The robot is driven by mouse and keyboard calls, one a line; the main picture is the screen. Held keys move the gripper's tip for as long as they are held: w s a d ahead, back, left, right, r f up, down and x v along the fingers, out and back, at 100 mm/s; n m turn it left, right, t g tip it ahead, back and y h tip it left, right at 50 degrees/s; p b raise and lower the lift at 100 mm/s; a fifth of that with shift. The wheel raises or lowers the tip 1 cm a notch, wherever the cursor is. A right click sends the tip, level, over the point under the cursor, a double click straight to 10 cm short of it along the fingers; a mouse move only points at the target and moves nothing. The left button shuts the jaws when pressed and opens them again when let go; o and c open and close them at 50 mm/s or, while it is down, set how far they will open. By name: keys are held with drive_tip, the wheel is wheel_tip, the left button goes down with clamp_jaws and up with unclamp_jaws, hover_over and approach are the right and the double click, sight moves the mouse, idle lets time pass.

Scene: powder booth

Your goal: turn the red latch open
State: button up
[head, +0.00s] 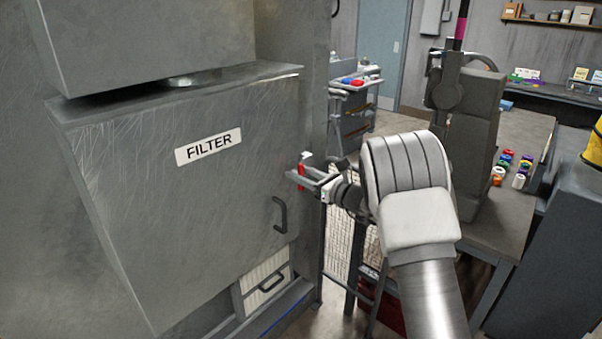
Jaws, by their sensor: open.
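The red latch (301,177) is a small, upright red piece at the right edge of the grey filter door (170,220), which carries a "FILTER" label. My gripper (304,178) is open at the latch, with its fingers reaching in from the right. The fingers overlap part of the latch in this view, and I cannot tell whether they touch it. The door's dark handle (281,215) is below and left of the latch. My arm comes in from the lower right.
A workbench (500,220) with several coloured jars and a dark grey machine (465,140) stands right of my arm. A cart (355,100) stands behind. Some floor shows beneath the arm.

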clamp_jaws()
drive_tip(key=shift+f+n+b, duration=0.15)
drive_tip(key=shift+n+b, duration=0.15)
drive_tip(key=shift+b, duration=0.6)
drive_tip(key=n+b, duration=0.1)
drive_tip(key=b, duration=0.2)
drive_tip(key=n+b, duration=0.1)
drive_tip(key=b, duration=0.2)
drive_tip(key=shift+s+f, duration=0.15)
drive_tip(key=shift+f, duration=0.1)
drive_tip(key=n+b, duration=0.5)
drive_tip(key=b, duration=0.4)
drive_tip(key=n+b, duration=0.5)
drive_tip(key=b, duration=0.3)
drive_tip(key=n+b, duration=0.5)
drive_tip(key=b, duration=0.4)
drive_tip(key=shift+s+a+f+b, duration=0.3)
drive_tip(key=shift+s+a+b, duration=0.05)
drive_tip(key=shift+r+n, duration=0.1)
drive_tip(key=shift+n, duration=0.2)
